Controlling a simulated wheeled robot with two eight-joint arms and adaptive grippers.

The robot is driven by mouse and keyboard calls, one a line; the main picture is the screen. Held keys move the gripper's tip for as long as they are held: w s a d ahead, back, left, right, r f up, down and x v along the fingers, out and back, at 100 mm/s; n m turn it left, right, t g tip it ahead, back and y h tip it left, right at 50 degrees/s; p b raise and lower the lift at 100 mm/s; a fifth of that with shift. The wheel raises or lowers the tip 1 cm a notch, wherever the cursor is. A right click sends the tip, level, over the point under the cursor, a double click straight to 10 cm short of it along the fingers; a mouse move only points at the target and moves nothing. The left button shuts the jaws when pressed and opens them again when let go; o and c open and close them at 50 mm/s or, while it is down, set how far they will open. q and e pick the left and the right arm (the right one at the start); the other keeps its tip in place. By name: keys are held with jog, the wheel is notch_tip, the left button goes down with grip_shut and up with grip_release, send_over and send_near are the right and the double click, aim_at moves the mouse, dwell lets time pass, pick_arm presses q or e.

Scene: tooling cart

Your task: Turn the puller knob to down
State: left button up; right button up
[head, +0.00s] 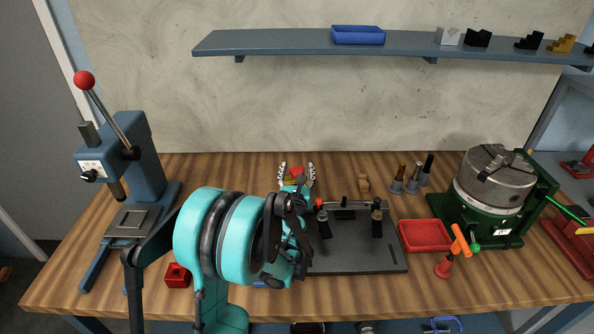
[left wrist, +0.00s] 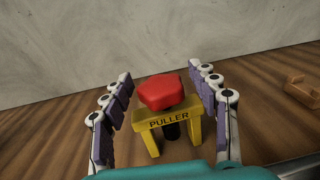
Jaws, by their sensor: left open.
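The puller is a small yellow frame (left wrist: 168,123) labelled PULLER, standing on the wooden bench. Its red knob (left wrist: 161,92) sits on top, with a dark post below the crossbar. In the head view the red knob (head: 297,171) shows at the back of the bench, mostly behind my left gripper (head: 297,175). My left gripper is open, with one finger on each side of the knob and visible gaps in the left wrist view (left wrist: 166,100). Which way the knob is set I cannot tell. My right gripper is not in view.
A dark fixture plate (head: 355,258) with posts lies right of my left arm. A red tray (head: 425,236) and a green-based rotary chuck (head: 495,185) stand further right. A blue arbor press (head: 140,160) stands left. A shelf (head: 290,43) hangs on the wall above.

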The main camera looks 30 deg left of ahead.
pick_arm(q)
jog(key=v, duration=1.2)
